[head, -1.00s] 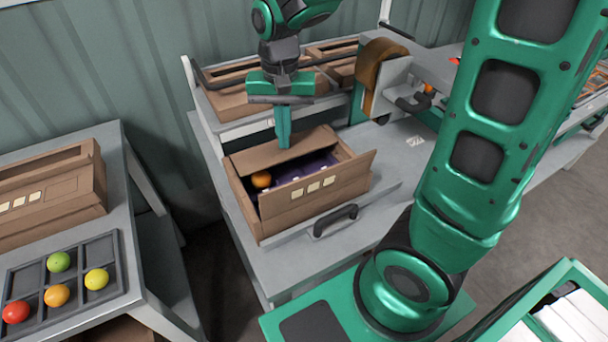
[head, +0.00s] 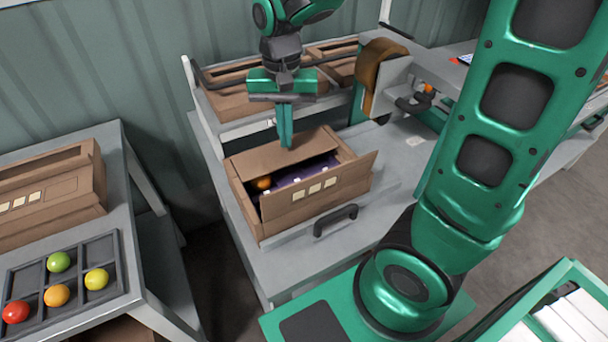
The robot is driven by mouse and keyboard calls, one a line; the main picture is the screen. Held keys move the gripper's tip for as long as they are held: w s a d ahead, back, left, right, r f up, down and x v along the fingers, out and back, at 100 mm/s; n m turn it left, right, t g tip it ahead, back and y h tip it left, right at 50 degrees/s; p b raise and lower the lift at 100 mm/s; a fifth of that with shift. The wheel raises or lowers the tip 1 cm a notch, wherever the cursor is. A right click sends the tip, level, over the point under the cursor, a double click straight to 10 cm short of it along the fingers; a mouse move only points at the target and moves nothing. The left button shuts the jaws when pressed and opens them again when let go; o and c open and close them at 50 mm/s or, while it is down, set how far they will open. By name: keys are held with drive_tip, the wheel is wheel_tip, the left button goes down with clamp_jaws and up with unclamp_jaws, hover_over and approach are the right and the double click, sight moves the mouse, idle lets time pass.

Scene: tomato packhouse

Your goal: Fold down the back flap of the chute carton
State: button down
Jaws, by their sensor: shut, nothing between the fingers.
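The chute carton (head: 283,218) is an open brown box on the grey bench, with pale square labels on its front. Its back flap (head: 275,154) slopes inward over the rear part of the opening. The front flap (head: 362,166) stands up and leans outward. An orange tomato (head: 263,183) and a dark purple insert (head: 300,172) show through the gap; the rest of the inside is hidden. My gripper (head: 287,146) points straight down, its green fingers shut together and empty. The fingertips appear to touch the top of the back flap near its middle.
A black handle (head: 336,220) stands in front of the carton. More cartons (head: 232,98) sit on a raised shelf behind. A brown curved roller (head: 378,68) is at back right. At left, a table holds another carton (head: 60,190) and a dark tray (head: 80,248) of several tomatoes.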

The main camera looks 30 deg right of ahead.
drive_tip(key=shift+w+r, duration=0.1)
drive_tip(key=shift+r, duration=2.8)
